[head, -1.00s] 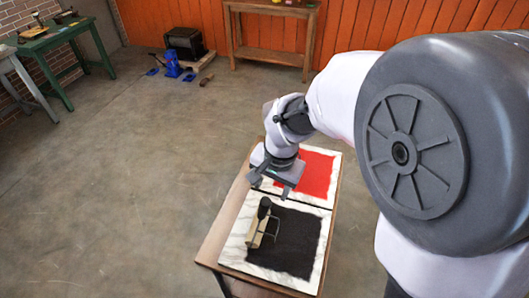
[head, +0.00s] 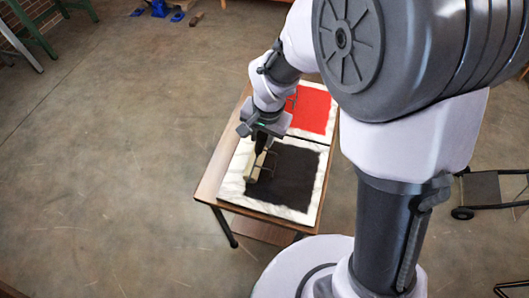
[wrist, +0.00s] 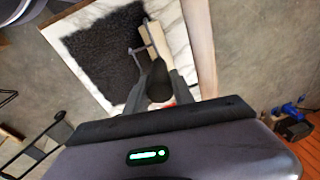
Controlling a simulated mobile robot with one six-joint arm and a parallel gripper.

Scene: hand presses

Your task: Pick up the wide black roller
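The roller (head: 250,166) has a pale barrel, a wire frame and a black handle, and lies at the left edge of a black ink patch on a white marble slab (head: 232,184). In the wrist view the roller (wrist: 153,45) points away, with its black handle (wrist: 159,83) nearest me. My gripper (head: 261,133) is over the handle end. In the wrist view my gripper (wrist: 161,86) is open, one finger on each side of the handle, with small gaps. Whether the fingers reach low enough around it is hard to tell.
A second slab with a red ink patch (head: 312,106) lies behind on the same wooden table (head: 209,184); a wire frame (head: 291,101) shows at its left edge. A black cart (head: 480,190) stands at the right. The floor left of the table is clear.

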